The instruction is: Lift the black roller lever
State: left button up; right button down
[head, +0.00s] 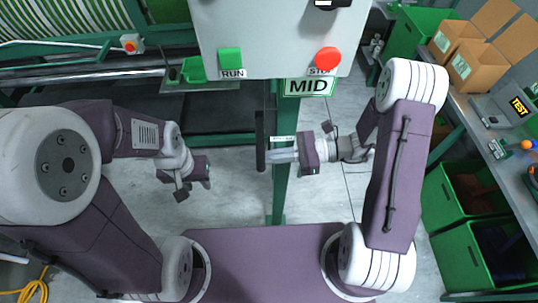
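The black roller lever (261,140) looks like an upright black bar beside the green post, below the control panel. My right gripper (272,156) points left from the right arm, and its pale fingers reach the lower part of the bar. They look close together, but I cannot tell whether they grip it or only meet it. My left gripper (181,188) hangs over the floor to the left of the lever, well apart from it. It looks empty, and its finger gap is unclear.
A grey panel (270,40) with a green RUN button (230,58) and a red stop button (327,59) hangs above a MID sign (306,86). A green post (281,190) stands behind my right gripper. A bench with cardboard boxes (474,63) and green bins (462,262) lines the right.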

notch_tip(320, 180, up, 6)
jog(key=m+p, duration=0.3)
jog(key=p, duration=0.5)
jog(key=shift+w+r+m+g, duration=0.2)
jog(key=shift+w+m+g, duration=0.05)
jog(key=shift+m+g, duration=0.15)
